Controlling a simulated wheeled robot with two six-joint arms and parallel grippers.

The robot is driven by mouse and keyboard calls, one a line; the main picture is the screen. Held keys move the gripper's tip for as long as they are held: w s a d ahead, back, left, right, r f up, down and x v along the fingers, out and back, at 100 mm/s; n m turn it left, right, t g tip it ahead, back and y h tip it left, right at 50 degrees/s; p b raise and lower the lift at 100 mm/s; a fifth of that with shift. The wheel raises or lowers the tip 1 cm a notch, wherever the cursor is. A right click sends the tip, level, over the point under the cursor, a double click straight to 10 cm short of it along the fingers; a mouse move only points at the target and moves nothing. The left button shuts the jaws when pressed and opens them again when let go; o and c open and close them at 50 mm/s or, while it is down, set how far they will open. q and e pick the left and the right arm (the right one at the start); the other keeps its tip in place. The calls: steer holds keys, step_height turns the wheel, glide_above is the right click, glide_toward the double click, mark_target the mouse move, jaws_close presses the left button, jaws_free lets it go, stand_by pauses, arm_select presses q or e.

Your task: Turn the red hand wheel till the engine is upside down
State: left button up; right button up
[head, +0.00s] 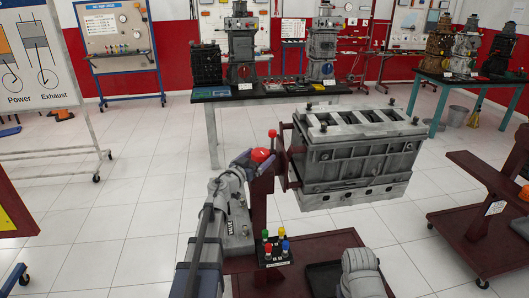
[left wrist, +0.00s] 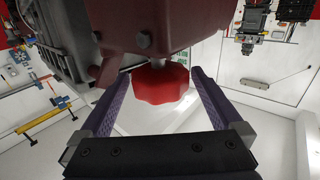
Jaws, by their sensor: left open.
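The red hand wheel (head: 260,155) is on the near side of the dark red stand post (head: 262,200). The grey engine block (head: 355,160) is held by the stand's bracket to the right of the post. It looks level, with several openings in its upper face. My left gripper (head: 248,160) is at the wheel. In the left wrist view, the wheel (left wrist: 160,84) lies between the two open fingers, with a gap visible on the right; contact on the left cannot be told. Part of the wheel is hidden by the gripper in the head view. My right gripper is not seen.
A table with engines (head: 265,95) is behind. Another dark red stand (head: 470,235) is at the right. Tiled floor lies open at the left.

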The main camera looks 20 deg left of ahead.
mark_target(266, 152)
arm_select(q)
steer(key=w, duration=0.4)
steer(key=shift+d, duration=0.35)
steer(key=shift+c, duration=0.4)
steer(key=c, duration=1.1)
steer(key=shift+d+m+g+h, duration=0.1)
steer(key=shift+m+g+h, duration=0.3)
steer(key=shift+m+h, duration=1)
steer(key=shift+s+d+g+h, duration=0.1)
steer(key=shift+d+g+h, duration=0.2)
steer(key=shift+h, duration=0.7)
steer(key=o, duration=1.2)
